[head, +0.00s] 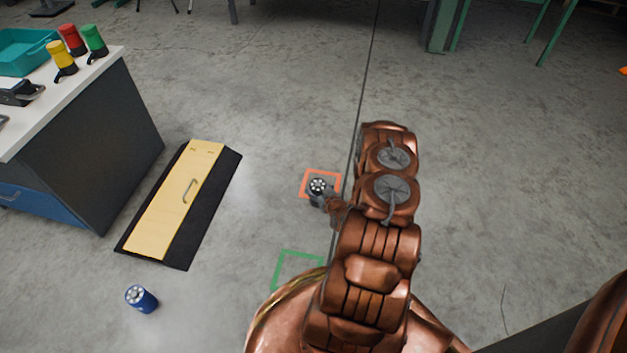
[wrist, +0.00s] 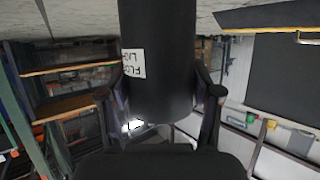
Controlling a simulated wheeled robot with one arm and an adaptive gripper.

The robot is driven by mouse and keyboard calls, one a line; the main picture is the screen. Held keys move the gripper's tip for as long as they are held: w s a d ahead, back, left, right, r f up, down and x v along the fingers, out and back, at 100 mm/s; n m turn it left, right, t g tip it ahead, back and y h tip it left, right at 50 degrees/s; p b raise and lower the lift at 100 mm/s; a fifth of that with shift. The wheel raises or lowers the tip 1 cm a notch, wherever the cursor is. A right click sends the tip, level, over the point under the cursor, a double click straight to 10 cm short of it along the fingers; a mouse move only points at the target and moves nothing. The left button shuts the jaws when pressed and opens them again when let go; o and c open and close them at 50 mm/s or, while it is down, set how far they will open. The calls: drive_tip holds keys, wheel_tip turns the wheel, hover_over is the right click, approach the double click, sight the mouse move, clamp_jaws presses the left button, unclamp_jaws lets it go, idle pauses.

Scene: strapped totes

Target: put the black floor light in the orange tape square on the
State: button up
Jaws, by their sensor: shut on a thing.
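The black floor light (head: 317,186) stands about upright at the orange tape square (head: 322,171) on the floor, and it appears within the square's outline in the head view. My gripper (head: 325,201) is shut on the light from its near right side. In the wrist view, my gripper's fingers (wrist: 160,93) sit on either side of the light's black body (wrist: 165,50), which bears a white label. The wrist picture is upside down, with the floor at the top. I cannot tell whether the light's base touches the floor. My arm hides part of the square's lower right.
A green tape square (head: 297,254) lies nearer me, partly hidden by my body. A blue light (head: 141,298) stands lower left. A yellow panel with a handle (head: 176,205) lies on a black mat. A workbench (head: 85,140) carries red, yellow and green lights.

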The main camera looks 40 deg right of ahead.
drive_tip(key=shift+s+d+b+x, duration=0.1)
drive_tip(key=shift+d+b+x, duration=0.25)
drive_tip(key=shift+b+x, duration=0.95)
drive_tip(key=shift+s+d+b+x, duration=0.15)
drive_tip(key=shift+d+b+x, duration=0.15)
drive_tip(key=shift+x, duration=2)
drive_tip(key=shift+s+d+b+x, duration=0.1)
drive_tip(key=shift+d+b+x, duration=0.5)
drive_tip(key=shift+x, duration=1.2)
drive_tip(key=shift+a+f, duration=0.2)
drive_tip(key=shift+a, duration=0.05)
drive_tip(key=o, duration=1.7)
